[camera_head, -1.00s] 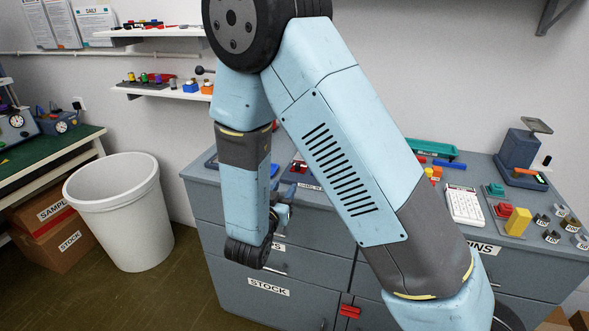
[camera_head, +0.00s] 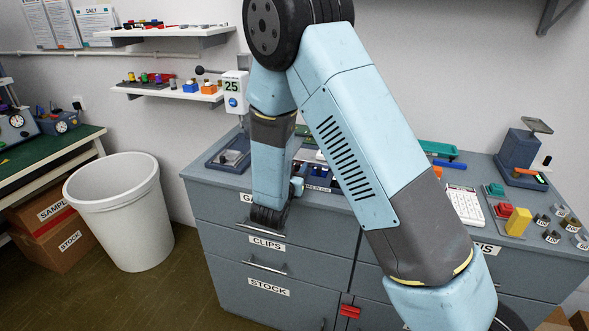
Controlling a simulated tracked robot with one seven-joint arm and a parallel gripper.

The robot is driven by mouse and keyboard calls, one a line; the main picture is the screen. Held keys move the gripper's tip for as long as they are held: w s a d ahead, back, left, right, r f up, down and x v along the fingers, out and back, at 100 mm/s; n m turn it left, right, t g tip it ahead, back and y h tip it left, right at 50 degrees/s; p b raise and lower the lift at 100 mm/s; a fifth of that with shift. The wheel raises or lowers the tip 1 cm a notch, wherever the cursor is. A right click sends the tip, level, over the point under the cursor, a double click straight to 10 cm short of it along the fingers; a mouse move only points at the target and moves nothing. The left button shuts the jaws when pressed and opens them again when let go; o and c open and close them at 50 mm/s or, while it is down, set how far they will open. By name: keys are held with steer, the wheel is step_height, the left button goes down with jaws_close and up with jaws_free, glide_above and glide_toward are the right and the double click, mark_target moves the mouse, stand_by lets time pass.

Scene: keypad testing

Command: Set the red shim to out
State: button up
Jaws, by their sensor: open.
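I cannot make out the red shim for certain. A dark panel (camera_head: 318,171) with small coloured parts and a partly readable white label stands on the grey cabinet top, and my arm covers much of it. My gripper (camera_head: 297,187) is open, small in the picture and mostly hidden behind my forearm and wrist. It is close to the front edge of this panel. I cannot tell whether it touches anything.
The grey cabinet (camera_head: 225,215) has labelled drawers with protruding handles. A red piece (camera_head: 349,311) sits on its lower front. A white bin (camera_head: 120,215) stands left.

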steer(key=shift+c, duration=0.2)
jaws_close()
stand_by(0.4)
